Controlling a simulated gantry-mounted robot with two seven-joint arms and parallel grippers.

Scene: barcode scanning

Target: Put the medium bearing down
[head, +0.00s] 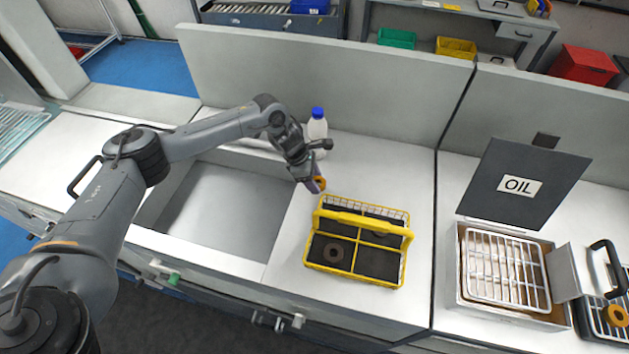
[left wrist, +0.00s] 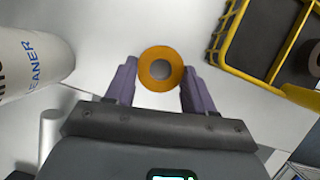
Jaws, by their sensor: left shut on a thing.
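An orange ring-shaped bearing (left wrist: 160,86) with a grey centre sits between the two purple fingers of my left gripper (left wrist: 160,72). My left gripper (head: 316,184) is shut on it, and the orange bearing (head: 321,183) shows at the fingertips in the head view. It is just behind and left of the yellow basket (head: 318,216), outside its rim. The basket has four-way dividers and dark compartment floors. My right gripper is not in view.
A white cleaner bottle (head: 317,130) with a blue cap stands behind my left gripper. A sunken basin (head: 215,205) lies to the left. An open OIL box (head: 500,268) stands at the right, with another orange ring (head: 615,316) beyond it. The counter right of the basket is clear.

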